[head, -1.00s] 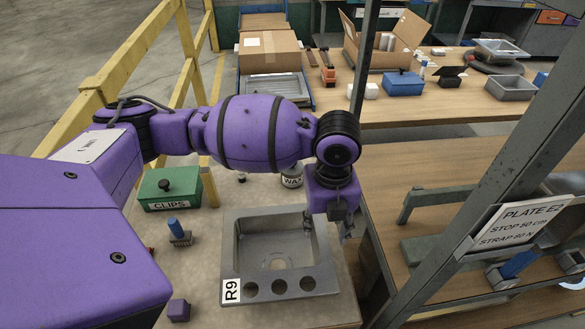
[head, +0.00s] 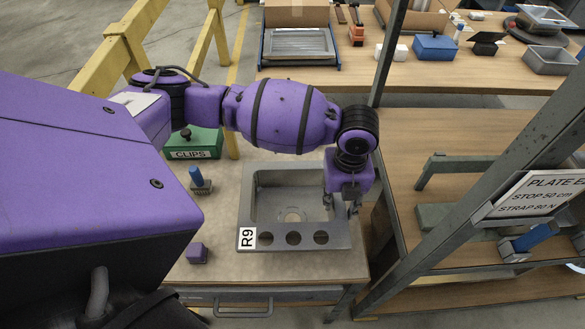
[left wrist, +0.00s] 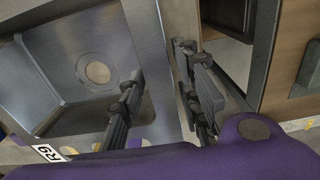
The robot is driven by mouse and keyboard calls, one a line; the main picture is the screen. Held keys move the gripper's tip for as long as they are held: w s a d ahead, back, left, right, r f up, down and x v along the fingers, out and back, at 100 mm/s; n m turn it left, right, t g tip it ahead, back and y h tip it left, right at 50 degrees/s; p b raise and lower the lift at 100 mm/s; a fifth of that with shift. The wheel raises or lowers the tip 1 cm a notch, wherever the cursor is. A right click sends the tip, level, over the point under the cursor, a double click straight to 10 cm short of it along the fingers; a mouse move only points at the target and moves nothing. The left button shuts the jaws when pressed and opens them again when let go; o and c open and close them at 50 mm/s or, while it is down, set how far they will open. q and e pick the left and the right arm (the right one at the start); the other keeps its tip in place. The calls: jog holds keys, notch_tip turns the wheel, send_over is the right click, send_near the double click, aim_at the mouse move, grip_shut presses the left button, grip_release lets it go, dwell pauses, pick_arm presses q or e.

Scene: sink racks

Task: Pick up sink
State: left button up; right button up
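The grey metal sink (head: 345,236) lies on the near worktop with a white R9 label at its front left corner. It has one basin with a drain hole and a row of three round holes along its front. It also shows in the left wrist view (left wrist: 50,80). My left gripper (head: 346,203) is at the sink's right side, pointing down. In the left wrist view my left gripper (left wrist: 160,85) is open, one finger on the basin side and one on the outer side of the right rim. Contact is not clear. My right gripper is out of view.
A metal post (head: 470,170) with a PLATE sign (head: 530,196) stands at the right. A bench (head: 400,75) with boxes is behind.

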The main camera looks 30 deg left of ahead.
pick_arm(q)
jog(key=c, duration=0.5)
grip_shut()
jog(key=shift+w+r, duration=0.1)
jog(key=shift+r, duration=0.55)
notch_tip(320, 180, up, 2)
jog(key=shift+r, duration=0.2)
jog(key=s+r, duration=0.1)
jog(key=s+d+r, duration=0.1)
jog(key=r, duration=0.1)
jog(key=s+r, duration=0.2)
jog(key=shift+d+r+p, duration=0.1)
jog(key=shift+d+p, duration=0.3)
jog(key=s+d+r+p, duration=0.1)
jog(key=s+d+r, duration=0.2)
jog(key=s+r, duration=0.6)
jog(key=shift+d+r+p, duration=0.25)
jog(key=shift+r+p, duration=0.1)
jog(key=shift+r, duration=0.3)
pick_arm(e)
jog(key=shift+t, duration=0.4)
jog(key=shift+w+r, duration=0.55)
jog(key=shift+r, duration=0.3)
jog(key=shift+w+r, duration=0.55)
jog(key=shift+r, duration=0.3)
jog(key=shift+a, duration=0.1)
